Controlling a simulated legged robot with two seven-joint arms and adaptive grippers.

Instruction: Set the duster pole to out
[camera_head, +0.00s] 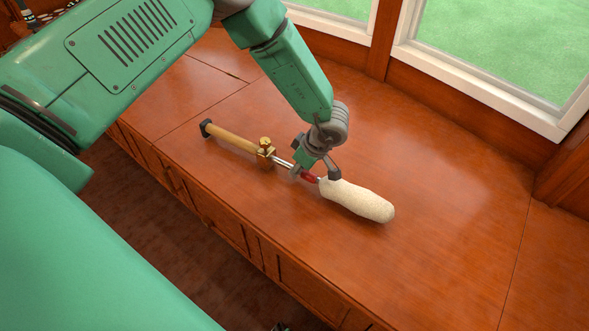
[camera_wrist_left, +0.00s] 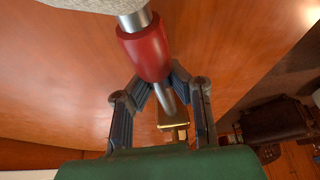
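The duster lies on the wooden top. It has a tan handle (camera_head: 234,141) with a dark end cap, a brass clamp (camera_head: 265,153), a thin metal rod, a red sleeve (camera_head: 309,177) and a fluffy cream head (camera_head: 358,201). A short stretch of rod shows between clamp and sleeve. My left gripper (camera_head: 315,175) is low over the sleeve, fingers apart on either side of it. In the left wrist view the red sleeve (camera_wrist_left: 146,52) and rod pass between the fingers (camera_wrist_left: 160,88), with the brass clamp (camera_wrist_left: 173,120) beyond. Contact with the sleeve cannot be told. My right gripper is not in view.
The wooden top (camera_head: 450,190) is clear around the duster. Its front edge drops to panelled cabinet fronts (camera_head: 215,215). Windows (camera_head: 500,50) with white frames stand along the back. A patterned object (camera_head: 45,18) is at the far upper left.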

